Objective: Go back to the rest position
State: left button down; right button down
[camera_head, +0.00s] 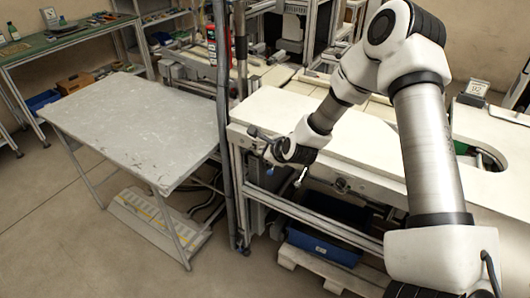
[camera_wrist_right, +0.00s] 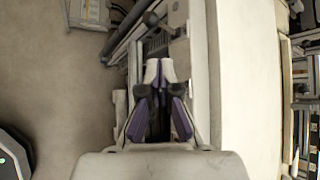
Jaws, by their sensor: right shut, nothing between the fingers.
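The bench edge runs just to the right of the fingers there. My left gripper does not show in either view. No tape reel can be made out.
A grey table (camera_head: 130,120) stands at the left, its top empty. A vertical post (camera_head: 226,130) stands between it and the bench. A blue crate (camera_head: 325,243) sits below the bench on a pallet. Open floor lies at the lower left.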

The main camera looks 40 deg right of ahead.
jog(key=shift+s+r, duration=0.1)
jog(key=shift+s, duration=0.05)
jog(key=s+a+f+n+g+y, duration=0.1)
jog(key=s+a+f+n+g, duration=0.2)
jog(key=s+a+f, duration=0.35)
jog(key=s+a+f+n+g, duration=0.35)
jog(key=s+f, duration=0.45)
jog(key=f, duration=0.4)
jog(key=s+a+f+n+g, duration=0.1)
jog(key=s+a+n+g, duration=0.1)
jog(key=s+n, duration=0.8)
jog(key=s+a+f+n+g, duration=0.2)
jog(key=s+a+n, duration=0.2)
jog(key=s+n, duration=0.6)
jog(key=shift+a+n, duration=0.2)
jog(key=shift+n, duration=0.75)
jog(key=shift+s, duration=0.1)
